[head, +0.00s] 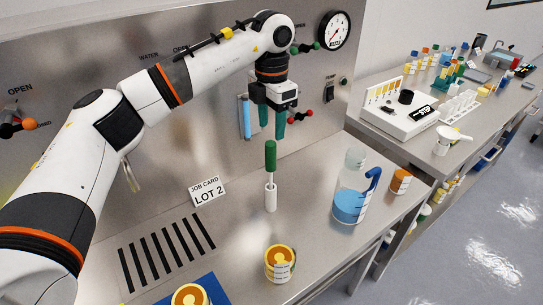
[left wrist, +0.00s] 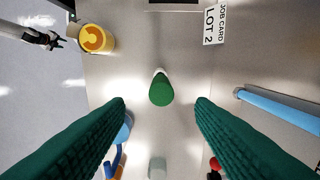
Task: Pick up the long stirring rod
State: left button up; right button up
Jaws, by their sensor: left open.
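A rod with a green handle (head: 270,155) stands upright in a white holder (head: 271,197) on the steel bench. In the left wrist view the green handle (left wrist: 161,90) shows end-on, between and beyond my fingertips. My left gripper (head: 272,124) is above the handle, with its green fingers pointing down. It is open and empty, and the fingers (left wrist: 161,103) spread to both sides of the handle without touching it. The rod's lower part is hidden in the holder. A white arm with a dark end (left wrist: 45,38) shows small at the upper left of the wrist view; its jaws are unclear.
A job card (head: 207,191) stands left of the holder. A beaker of blue liquid (head: 350,207) and an orange-labelled jar (head: 400,181) are to the right, another jar (head: 280,264) in front. A blue tube (head: 246,118) hangs by the back panel. A pressure gauge (head: 333,30) is on the panel.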

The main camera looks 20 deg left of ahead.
aim_at(271, 144)
pick_arm(q)
jog(key=shift+a+f+p, duration=0.2)
jog(key=shift+f+p, duration=0.1)
jog(key=shift+f, duration=0.9)
notch_tip(271, 144, down, 2)
jog(key=shift+w+d+f+p, duration=0.1)
jog(key=shift+w+f+p, duration=0.05)
jog(key=shift+p, duration=0.6)
jog(key=f+p, duration=0.1)
jog(key=f, duration=0.2)
jog(key=shift+s+f, duration=0.15)
jog(key=shift+s, duration=0.05)
jog(key=shift+f, duration=0.25)
jog(key=shift+w, duration=0.1)
jog(key=c, duration=0.8)
jog(key=shift+c, duration=1.4)
pick_arm(e)
jog(key=r, duration=0.2)
jog(key=w+r, duration=0.1)
jog(key=r, duration=0.1)
jog(key=shift+w+a, duration=0.15)
